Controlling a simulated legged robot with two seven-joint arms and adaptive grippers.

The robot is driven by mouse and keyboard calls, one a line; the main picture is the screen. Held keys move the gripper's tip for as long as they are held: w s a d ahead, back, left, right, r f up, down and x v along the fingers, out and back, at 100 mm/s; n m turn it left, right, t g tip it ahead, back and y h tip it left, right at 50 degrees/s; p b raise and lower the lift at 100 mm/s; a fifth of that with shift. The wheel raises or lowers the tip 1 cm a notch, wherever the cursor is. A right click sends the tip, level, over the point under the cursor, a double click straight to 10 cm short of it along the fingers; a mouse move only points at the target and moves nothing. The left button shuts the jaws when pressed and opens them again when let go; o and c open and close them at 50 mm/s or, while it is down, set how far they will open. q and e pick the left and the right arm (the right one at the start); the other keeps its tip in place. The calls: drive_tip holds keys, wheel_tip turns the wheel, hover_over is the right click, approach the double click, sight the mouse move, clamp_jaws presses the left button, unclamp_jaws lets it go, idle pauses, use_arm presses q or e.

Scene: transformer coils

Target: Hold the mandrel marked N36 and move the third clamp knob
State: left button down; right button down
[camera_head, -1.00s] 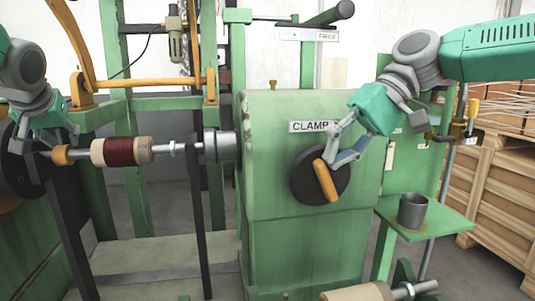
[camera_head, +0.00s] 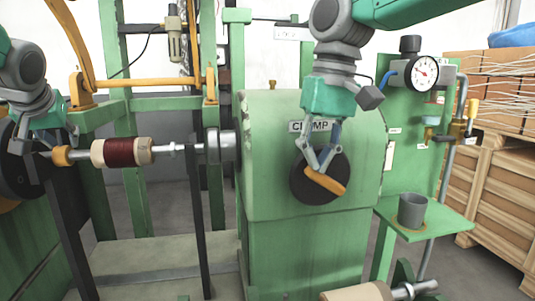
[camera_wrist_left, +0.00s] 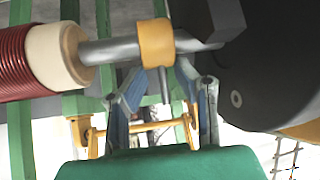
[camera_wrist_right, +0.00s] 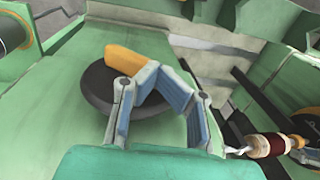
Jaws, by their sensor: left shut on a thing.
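The mandrel (camera_head: 170,149) runs level across the left of the head view, with a dark red coil (camera_head: 119,152) between cream flanges. I cannot read an N36 marking. The clamp knob is an orange bar (camera_head: 326,181) on a black disc (camera_head: 312,189) on the green housing, lying tilted. My right gripper (camera_head: 318,170) has its fingertips together on the bar's upper left end, also seen in the right wrist view (camera_wrist_right: 150,68). The sign's number is hidden.
A green housing (camera_head: 265,230) fills the middle. A grey cup (camera_head: 412,210) stands on a green shelf at the right, below a dial gauge (camera_head: 423,72). Wooden crates (camera_head: 500,190) stand at the far right.

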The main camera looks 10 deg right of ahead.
sight(302, 199)
drive_tip(key=shift+a+f+h, duration=0.25)
drive_tip(key=shift+a+h, duration=0.05)
drive_tip(key=shift+h, duration=0.4)
drive_tip(key=shift+a+f+h, duration=0.2)
drive_tip(key=shift+a+h, duration=0.1)
drive_tip(key=shift+h, duration=0.4)
drive_tip(key=shift+a+f, duration=0.65)
drive_tip(key=shift+f, duration=0.2)
drive_tip(key=shift+a+f, duration=0.2)
drive_tip(key=shift+f, duration=0.8)
drive_tip(key=shift+d+f, duration=0.15)
drive_tip(key=shift+f, duration=0.8)
drive_tip(key=shift+d+f+h, duration=0.2)
drive_tip(key=shift+f+h, duration=0.1)
drive_tip(key=shift+h, duration=0.5)
drive_tip(key=shift+r, duration=0.15)
